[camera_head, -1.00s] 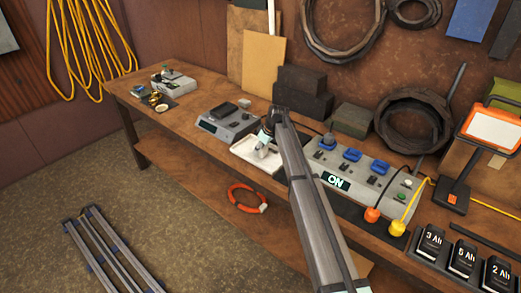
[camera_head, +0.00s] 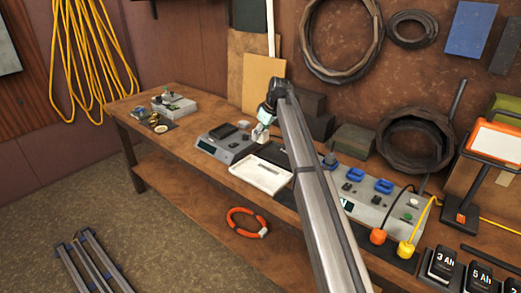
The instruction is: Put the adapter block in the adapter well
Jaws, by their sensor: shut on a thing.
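My gripper (camera_head: 260,137) is in the air above the bench, just right of a grey device (camera_head: 226,146) with a dark display and a black block on top. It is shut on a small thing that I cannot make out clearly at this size. A white tray (camera_head: 262,176) lies below it near the bench's front edge and looks empty. I cannot single out the adapter block or the adapter well with certainty.
My arm crosses in front of a grey panel (camera_head: 375,207) with blue handles and partly hides it. A dark flat piece (camera_head: 272,152) lies behind the tray. Another small device (camera_head: 174,106) stands at the bench's left end. Bare wood (camera_head: 200,103) shows between the devices.

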